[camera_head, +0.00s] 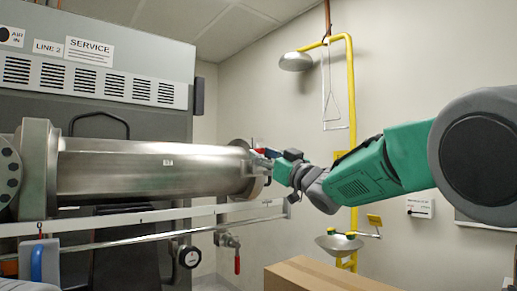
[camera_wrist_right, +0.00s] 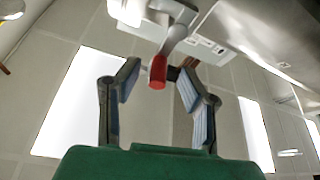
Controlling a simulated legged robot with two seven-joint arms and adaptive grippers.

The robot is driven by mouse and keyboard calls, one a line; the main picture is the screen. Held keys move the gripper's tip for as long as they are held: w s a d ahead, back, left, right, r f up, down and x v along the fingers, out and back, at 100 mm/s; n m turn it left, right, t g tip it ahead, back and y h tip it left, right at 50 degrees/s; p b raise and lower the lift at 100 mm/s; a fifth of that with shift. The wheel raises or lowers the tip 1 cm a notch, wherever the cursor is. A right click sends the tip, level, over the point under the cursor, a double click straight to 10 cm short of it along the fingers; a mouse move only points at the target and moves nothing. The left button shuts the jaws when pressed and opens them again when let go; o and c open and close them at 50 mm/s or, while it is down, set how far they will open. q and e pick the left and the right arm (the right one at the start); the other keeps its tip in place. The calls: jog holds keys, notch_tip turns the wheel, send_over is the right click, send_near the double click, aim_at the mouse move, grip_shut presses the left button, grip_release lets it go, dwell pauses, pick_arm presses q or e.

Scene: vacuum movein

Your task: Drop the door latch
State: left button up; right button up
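The steel cylinder (camera_head: 150,168) lies level across the left of the head view, with a flange and latch hardware at its right end. A small red part (camera_head: 258,151) shows there, partly hidden by my right gripper (camera_head: 272,166). In the wrist view a metal lever with a red tip (camera_wrist_right: 157,72) hangs down between the fingertips of my right gripper (camera_wrist_right: 158,78). The fingers are spread, with a gap visible on each side of the red tip. Contact with the lever cannot be told. My left gripper is not in view.
A valve with a red handle (camera_head: 237,264) and a round gauge (camera_head: 190,257) sit below the cylinder. A yellow shower pipe (camera_head: 352,120) and an eyewash basin (camera_head: 339,243) stand behind my right arm. A cardboard box (camera_head: 320,277) is at the bottom.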

jog(key=shift+x, duration=0.9)
grip_shut()
